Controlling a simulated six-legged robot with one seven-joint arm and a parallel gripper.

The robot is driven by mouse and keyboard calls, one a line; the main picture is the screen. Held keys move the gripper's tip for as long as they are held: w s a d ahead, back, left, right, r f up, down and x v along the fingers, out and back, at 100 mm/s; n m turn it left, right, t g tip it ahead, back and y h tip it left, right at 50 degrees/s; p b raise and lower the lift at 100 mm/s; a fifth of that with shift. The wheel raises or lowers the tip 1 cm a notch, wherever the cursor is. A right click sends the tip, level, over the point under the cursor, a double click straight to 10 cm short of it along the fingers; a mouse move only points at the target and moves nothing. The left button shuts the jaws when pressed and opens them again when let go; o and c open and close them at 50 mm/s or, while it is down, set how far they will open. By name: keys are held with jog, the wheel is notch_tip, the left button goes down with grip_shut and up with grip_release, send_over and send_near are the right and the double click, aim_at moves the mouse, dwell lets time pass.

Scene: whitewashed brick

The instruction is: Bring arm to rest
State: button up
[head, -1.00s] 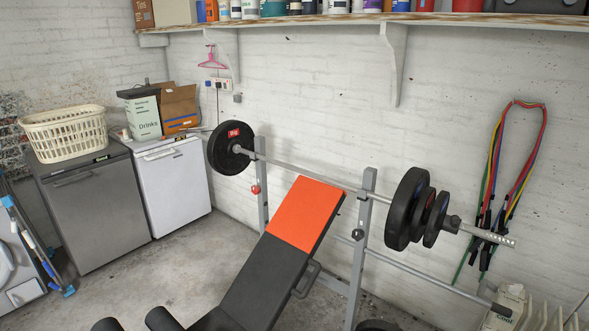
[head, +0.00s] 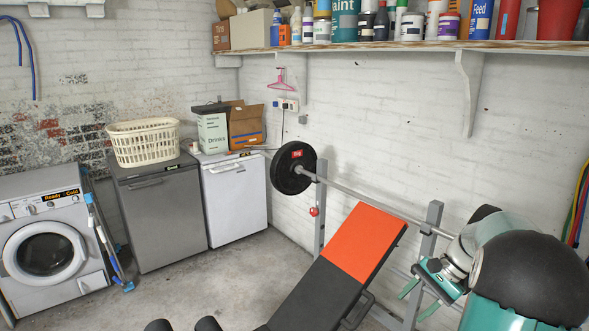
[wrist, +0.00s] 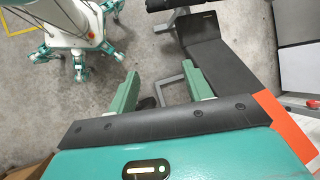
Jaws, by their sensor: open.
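My gripper (head: 412,307) is at the lower right of the head view, on my teal and dark arm, in front of the weight bench's upright. Its two green fingers are apart and point down and to the left. In the wrist view, my gripper (wrist: 160,78) shows both fingers spread with nothing held between them. Concrete floor and part of the bench frame show beyond them. My own legs and white body show at the upper left of the wrist view.
The weight bench (head: 325,275) with its orange-topped pad and barbell (head: 293,168) stands close to my arm. A shelf (head: 400,46) of paint tins runs above. A washing machine (head: 48,245), grey appliance (head: 160,220) and white appliance (head: 236,200) line the left.

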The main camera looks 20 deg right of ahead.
jog(key=a+r+n+h, duration=0.2)
jog(key=a+r+n, duration=0.25)
jog(key=a, duration=0.55)
jog(key=a+r+n+h, duration=0.25)
jog(key=a+r, duration=0.25)
jog(key=a, duration=0.6)
jog(key=s+a+r+n+t+h, duration=0.1)
jog(key=s+a+n+t+h, duration=0.1)
jog(key=s+a+n, duration=0.5)
jog(key=s+a+t, duration=0.1)
jog(key=s+a, duration=0.2)
jog(key=a, duration=0.3)
jog(key=shift+a+n, duration=0.3)
jog(key=shift+n, duration=0.1)
jog(key=shift+s+r, duration=0.1)
jog(key=shift+s, duration=0.05)
jog(key=shift+c, duration=0.4)
jog(key=shift+c, duration=1.1)
jog(key=shift+d, duration=0.1)
jog(key=shift+d, duration=0.1)
